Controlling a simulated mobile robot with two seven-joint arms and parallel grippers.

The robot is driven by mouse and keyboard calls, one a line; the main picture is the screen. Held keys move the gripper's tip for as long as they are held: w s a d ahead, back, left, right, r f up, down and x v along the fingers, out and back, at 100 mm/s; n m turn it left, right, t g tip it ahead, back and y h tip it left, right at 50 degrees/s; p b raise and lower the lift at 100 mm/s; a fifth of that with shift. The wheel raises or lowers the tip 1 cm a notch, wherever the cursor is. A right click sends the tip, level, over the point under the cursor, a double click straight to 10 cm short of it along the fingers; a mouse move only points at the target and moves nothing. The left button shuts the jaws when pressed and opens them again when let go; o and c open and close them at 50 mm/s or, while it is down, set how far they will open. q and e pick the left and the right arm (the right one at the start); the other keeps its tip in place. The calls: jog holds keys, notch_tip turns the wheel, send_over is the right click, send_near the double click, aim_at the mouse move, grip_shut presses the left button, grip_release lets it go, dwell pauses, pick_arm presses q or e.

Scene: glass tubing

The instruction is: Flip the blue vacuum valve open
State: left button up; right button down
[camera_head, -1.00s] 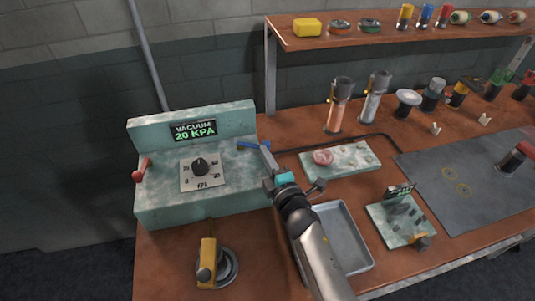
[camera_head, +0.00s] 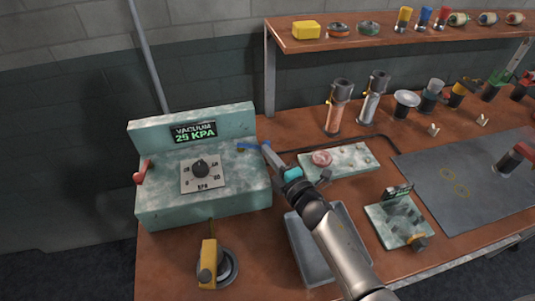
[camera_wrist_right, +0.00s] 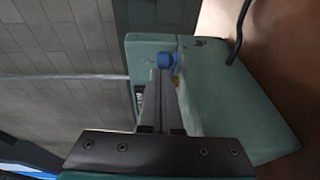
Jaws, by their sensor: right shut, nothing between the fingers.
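The blue vacuum valve lever (camera_head: 248,145) is on the right top of the pale green vacuum box (camera_head: 165,212). It lies roughly level across the picture. My right gripper (camera_head: 266,148) is shut and empty, its fingertips at the lever's right end. In the right wrist view the blue knob (camera_wrist_right: 166,60) is just beyond the fingertips (camera_wrist_right: 162,75); I cannot tell whether they touch. The box's green display (camera_head: 195,134) reads about 29 KPA. My left gripper is not in view.
A yellow-handled part (camera_head: 209,262) stands in front. A grey tray (camera_head: 309,258) lies under my right arm. A pale plate (camera_head: 355,162) and glass tubes (camera_head: 338,108) are to the right.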

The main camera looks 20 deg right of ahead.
jog(key=shift+w+d+n+g+y+b, duration=0.5)
jog(key=shift+w+n+y, duration=0.25)
jog(key=shift+y, duration=0.25)
jog(key=shift+w+d+n+g+y+b, duration=0.4)
jog(key=shift+w+d+n+y, duration=0.3)
jog(key=shift+y, duration=0.3)
jog(key=shift+w, duration=0.1)
